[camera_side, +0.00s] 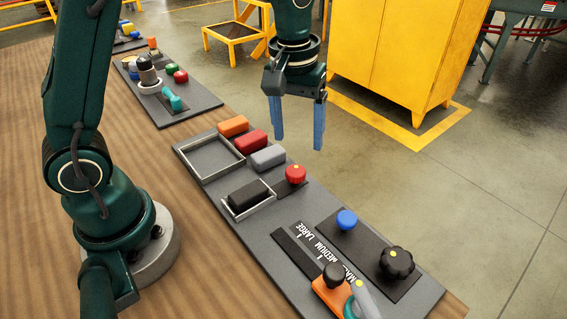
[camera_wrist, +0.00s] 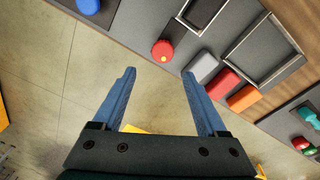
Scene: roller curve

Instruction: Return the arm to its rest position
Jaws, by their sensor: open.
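My gripper (camera_side: 298,122) hangs in the air past the far edge of the grey panel in the side view, above the floor side. Its two blue fingers are apart, with nothing between them. In the wrist view my gripper (camera_wrist: 158,85) also shows open and empty, with floor between the fingers. The red knob with a yellow dot (camera_side: 296,174) stands on the panel nearby, apart from the fingers; it shows in the wrist view (camera_wrist: 162,51) beyond the fingertips.
The panel holds orange (camera_side: 233,126), red (camera_side: 251,141) and grey (camera_side: 268,157) blocks, an empty frame (camera_side: 196,171), a dark block (camera_side: 248,197) in a smaller tray, a blue knob (camera_side: 347,220) and a black knob (camera_side: 397,263). A yellow cabinet (camera_side: 400,50) stands behind.

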